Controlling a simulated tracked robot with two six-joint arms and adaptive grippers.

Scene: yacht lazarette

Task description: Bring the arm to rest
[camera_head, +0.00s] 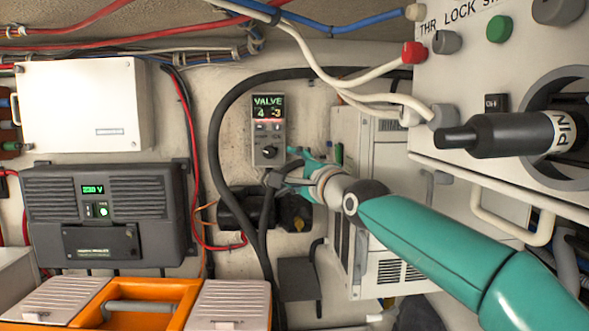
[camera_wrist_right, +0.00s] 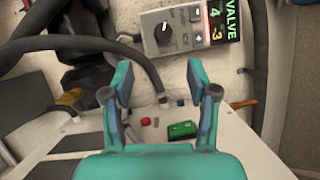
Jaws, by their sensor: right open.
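My right arm (camera_head: 430,236), teal with pale joints, reaches in from the right side of the head view. Its gripper (camera_head: 283,166) is just below and right of the grey valve box (camera_head: 277,129), close to its knob. In the wrist view the gripper (camera_wrist_right: 158,78) is open, with nothing between its two teal fingers. The valve box (camera_wrist_right: 184,17) is beyond the fingertips there, with its dark knob (camera_wrist_right: 165,35) apart from them. Its display (camera_head: 267,106) reads VALVE, 4 and -3. My left gripper is not in view.
A thick black hose (camera_head: 217,130) loops around the valve box. A white cabinet (camera_head: 383,200) stands behind my arm. At upper right is a panel (camera_head: 450,80) with a black PIN handle (camera_head: 510,135). An orange toolbox (camera_head: 150,296) is at lower left, below a grey voltage unit (camera_head: 150,205).

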